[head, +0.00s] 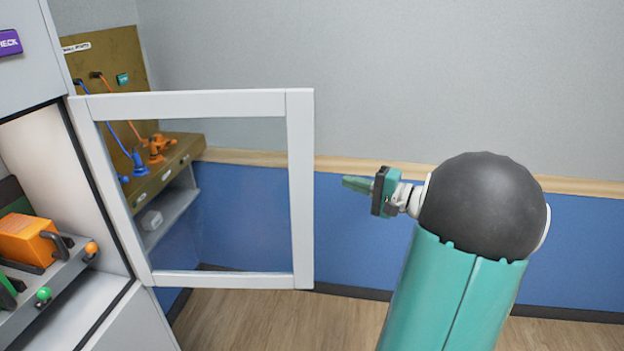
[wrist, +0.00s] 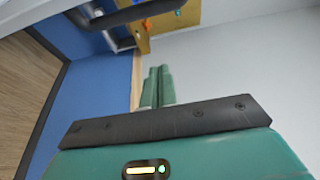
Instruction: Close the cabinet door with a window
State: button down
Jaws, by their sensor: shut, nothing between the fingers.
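The cabinet door with a window (head: 301,190) has a white frame around a clear pane. In the head view it stands wide open, hinged on its left side to the white cabinet (head: 45,150). My gripper (head: 346,184) is to the right of the door's free edge, with a gap between them in the picture. Its green fingers point left and are shut with nothing between them. The shut fingers also show in the wrist view (wrist: 158,78). I cannot tell whether the gripper is in front of or behind the door's plane.
Inside the open cabinet, an orange object (head: 28,238) sits on a grey shelf (head: 60,285) with coloured knobs. Behind the door, a wooden bench with a pegboard (head: 125,55) holds blue and orange items. A grey and blue wall (head: 400,80) closes the back. The wooden floor (head: 260,320) looks clear.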

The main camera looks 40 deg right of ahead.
jog(key=w+a, duration=0.6)
jog(key=w, duration=0.1)
jog(key=shift+a, duration=0.2)
dwell(0.4)
jog(key=shift+s, duration=0.1)
